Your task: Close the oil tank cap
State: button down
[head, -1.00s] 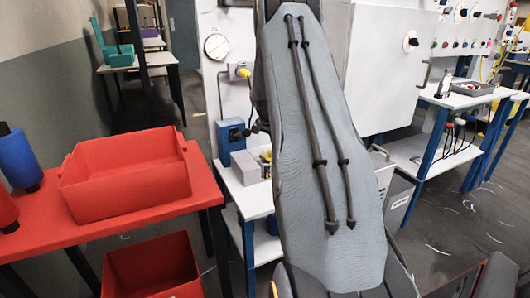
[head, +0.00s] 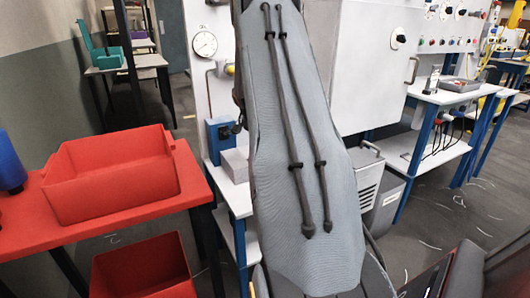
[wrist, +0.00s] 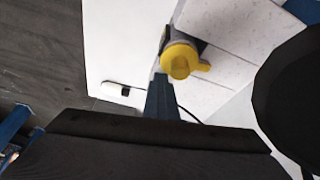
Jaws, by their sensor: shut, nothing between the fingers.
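A yellow round cap (wrist: 180,61) with a small lug on its right shows in the wrist view, upper centre. It sits against a short grey cylinder next to pale panels. I cannot tell whether it is fully seated. My gripper (wrist: 160,135) shows as dark parts across the bottom of the wrist view, below and apart from the cap. It is shut and holds nothing. In the head view my grey arm hides the area in front of it, and a small yellow part (head: 230,69) shows at the wall by the arm's left edge.
A blue box (head: 222,136) and a pale block (head: 235,163) stand on a white bench left of my arm. A red table (head: 95,220) with a red bin (head: 112,204) is at the left. A white cabinet (head: 365,60) is behind my arm.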

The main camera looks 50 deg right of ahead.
jog(key=shift+w+a, duration=0.3)
jog(key=shift+w, duration=0.35)
jog(key=shift+w+a+b, duration=0.1)
jog(key=shift+w+b, duration=0.2)
jog(key=shift+w, duration=0.05)
jog(key=shift+s+d, duration=0.25)
jog(key=shift+s, duration=0.3)
jog(key=shift+s+d, duration=0.5)
jog(key=shift+s, duration=0.25)
notch_tip(320, 180, up, 10)
jog(key=w, duration=0.1)
jog(key=shift+a+f, duration=0.2)
jog(key=shift+a, duration=0.1)
